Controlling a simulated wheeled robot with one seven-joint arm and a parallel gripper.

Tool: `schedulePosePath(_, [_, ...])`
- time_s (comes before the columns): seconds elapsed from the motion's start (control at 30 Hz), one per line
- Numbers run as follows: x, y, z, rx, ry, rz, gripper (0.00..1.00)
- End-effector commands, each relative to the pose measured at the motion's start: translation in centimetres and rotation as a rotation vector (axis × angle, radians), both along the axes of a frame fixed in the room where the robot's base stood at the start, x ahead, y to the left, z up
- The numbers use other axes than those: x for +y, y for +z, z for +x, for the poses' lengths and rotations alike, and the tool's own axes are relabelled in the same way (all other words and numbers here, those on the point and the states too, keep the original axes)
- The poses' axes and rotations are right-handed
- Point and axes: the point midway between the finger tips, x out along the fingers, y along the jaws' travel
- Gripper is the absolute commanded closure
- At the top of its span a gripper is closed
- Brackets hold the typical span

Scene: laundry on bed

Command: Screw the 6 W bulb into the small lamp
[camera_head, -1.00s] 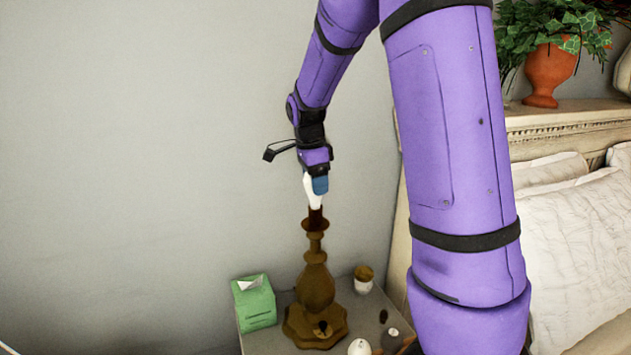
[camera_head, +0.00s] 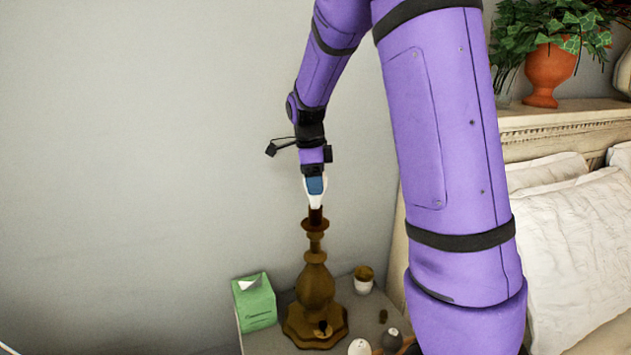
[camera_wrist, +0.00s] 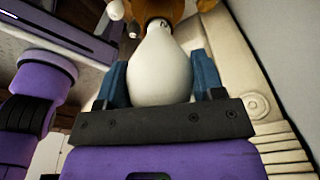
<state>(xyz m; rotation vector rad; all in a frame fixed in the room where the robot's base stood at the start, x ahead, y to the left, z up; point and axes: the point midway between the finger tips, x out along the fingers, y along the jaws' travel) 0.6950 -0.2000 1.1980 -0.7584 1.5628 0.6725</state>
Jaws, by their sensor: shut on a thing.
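The small lamp (camera_head: 315,284) is a brown turned base standing upright on the nightstand, with a dark socket at its top. My gripper (camera_head: 315,188) is directly above the socket, pointing down. In the wrist view my gripper (camera_wrist: 160,85) has its blue fingers shut on a white bulb (camera_wrist: 160,65), one on each side. The bulb's narrow end points away from the gripper, at the brown lamp top. In the head view the white bulb (camera_head: 316,202) shows only partly below the fingers, at the socket's top. Whether its thread is engaged I cannot tell.
The nightstand (camera_head: 365,307) also holds a green tissue box (camera_head: 255,302) left of the lamp and a small cup (camera_head: 363,280) to its right. A white rounded object (camera_head: 359,347) is at the front. The bed's pillows (camera_head: 560,225) lie right of my arm.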

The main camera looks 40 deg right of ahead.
Motion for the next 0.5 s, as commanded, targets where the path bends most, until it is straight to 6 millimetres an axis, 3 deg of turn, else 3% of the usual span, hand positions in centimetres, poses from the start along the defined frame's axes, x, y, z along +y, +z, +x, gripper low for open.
schedulePosePath(0.2, [0.02, -0.03, 0.03, 0.000, -0.210, -0.001, 0.62])
schedulePosePath(0.5, [0.03, -0.03, 0.01, 0.000, -0.248, 0.000, 0.62])
